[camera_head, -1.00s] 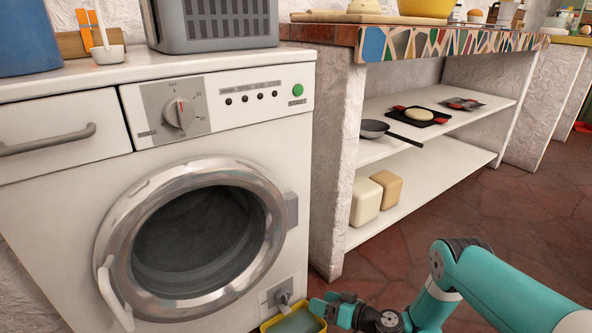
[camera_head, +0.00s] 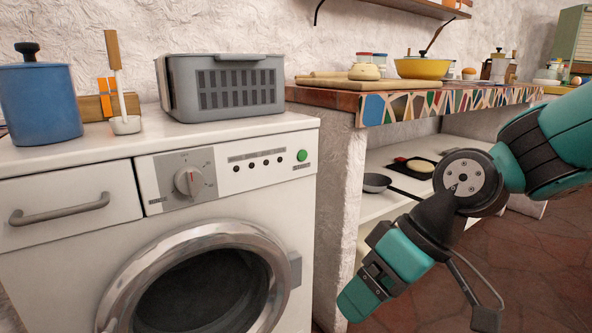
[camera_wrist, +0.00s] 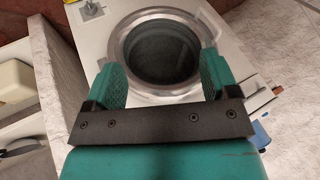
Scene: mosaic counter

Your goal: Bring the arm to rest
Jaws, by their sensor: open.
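My gripper shows in the wrist view (camera_wrist: 160,80) with its two teal fingers spread wide and nothing between them. In the head view my gripper (camera_head: 358,298) hangs at lower right, pointing down and left, in front of the shelf unit. It is apart from the washing machine (camera_head: 85,265). The machine's round door (camera_head: 125,282) looks closed; it also shows beyond the fingers in the wrist view (camera_wrist: 125,45). My teal arm comes in from the right edge.
A grey basket (camera_head: 180,95), a blue pot (camera_head: 40,105) and a ladle in a rest (camera_head: 126,124) stand on the machine. The mosaic counter (camera_head: 340,112) holds a yellow pot (camera_head: 422,69). A pan (camera_head: 375,182) lies on the shelf below. Tiled floor (camera_head: 545,270) is open at right.

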